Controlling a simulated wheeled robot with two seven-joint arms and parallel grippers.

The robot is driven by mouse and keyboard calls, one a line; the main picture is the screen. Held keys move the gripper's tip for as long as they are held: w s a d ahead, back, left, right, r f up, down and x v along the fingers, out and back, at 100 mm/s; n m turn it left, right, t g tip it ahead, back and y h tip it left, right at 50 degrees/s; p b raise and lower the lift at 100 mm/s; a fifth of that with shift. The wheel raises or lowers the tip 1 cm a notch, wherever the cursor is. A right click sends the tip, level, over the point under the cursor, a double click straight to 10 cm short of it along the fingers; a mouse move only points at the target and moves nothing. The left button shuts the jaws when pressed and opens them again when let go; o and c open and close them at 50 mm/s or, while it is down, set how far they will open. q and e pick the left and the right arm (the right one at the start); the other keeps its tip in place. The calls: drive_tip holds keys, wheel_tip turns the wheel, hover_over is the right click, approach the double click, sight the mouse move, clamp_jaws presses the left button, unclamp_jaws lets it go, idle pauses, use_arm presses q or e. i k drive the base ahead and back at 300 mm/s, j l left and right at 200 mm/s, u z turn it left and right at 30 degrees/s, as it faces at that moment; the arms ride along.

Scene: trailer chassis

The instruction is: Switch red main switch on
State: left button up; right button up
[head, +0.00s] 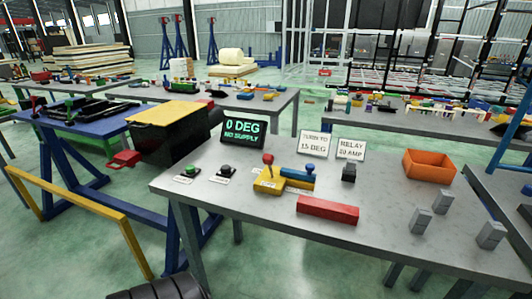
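No part is clearly marked as the main switch. A red handle-like part (124,159) sticks out low at the left of a black box with a yellow top (168,112), on a blue stand. On the grey table, a red knob (268,159) stands upright on a yellow block (270,183). A small dark display (244,129) reads "0 DEG" and "NO SUPPLY" in green. Neither of my grippers is in view.
The grey table (240,222) also holds a green button (191,171), a black button (226,170), a blue-knobbed part (310,169), a red bar (327,208), an orange bin (429,165), grey blocks (420,221) and two signs. A yellow rail (88,208) stands at left.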

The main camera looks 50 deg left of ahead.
sight(268, 158)
drive_tip(key=u, duration=1.7)
